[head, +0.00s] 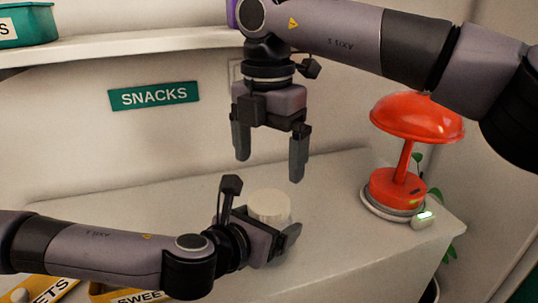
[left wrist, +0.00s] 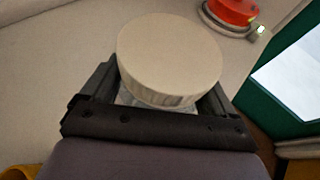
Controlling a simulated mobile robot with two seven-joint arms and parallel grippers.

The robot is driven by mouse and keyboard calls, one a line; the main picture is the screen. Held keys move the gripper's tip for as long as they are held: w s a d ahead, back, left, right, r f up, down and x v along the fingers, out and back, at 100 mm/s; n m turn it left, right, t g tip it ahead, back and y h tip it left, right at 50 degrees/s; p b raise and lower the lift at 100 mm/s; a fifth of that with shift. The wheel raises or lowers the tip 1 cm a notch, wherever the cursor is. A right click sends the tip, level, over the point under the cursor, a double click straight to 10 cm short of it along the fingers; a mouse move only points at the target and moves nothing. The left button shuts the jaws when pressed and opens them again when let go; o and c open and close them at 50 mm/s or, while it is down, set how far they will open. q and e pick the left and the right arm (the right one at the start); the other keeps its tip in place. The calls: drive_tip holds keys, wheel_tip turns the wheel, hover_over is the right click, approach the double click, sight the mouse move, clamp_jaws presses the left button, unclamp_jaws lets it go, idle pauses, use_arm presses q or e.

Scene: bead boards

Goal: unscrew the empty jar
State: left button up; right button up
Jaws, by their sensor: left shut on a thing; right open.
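The jar has a round cream lid (head: 269,206) and stands upright on the counter near its middle. In the left wrist view the lid (left wrist: 170,55) hides most of the jar, and only a little of the clear jar body (left wrist: 128,98) shows below it. My left gripper (head: 272,228) comes in from the left and is shut around the jar body under the lid. My right gripper (head: 270,165) hangs above the jar, pointing down, with its fingers apart and nothing between them. Whether the jar holds anything cannot be seen.
Yellow labelled containers (head: 42,290) are at the lower left. A shelf (head: 130,43) with a teal bin (head: 28,25) runs above. The counter's back left is clear.

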sight(269, 200)
drive_tip(key=shift+m, duration=1.2)
drive_tip(key=shift+f, duration=0.15)
drive_tip(key=shift+w+f, duration=0.1)
drive_tip(key=shift+f, duration=3.75)
drive_tip(key=c, duration=1.1)
drive_tip(key=n, duration=1)
drive_tip(key=o, duration=1.2)
drive_tip(key=shift+c, duration=0.2)
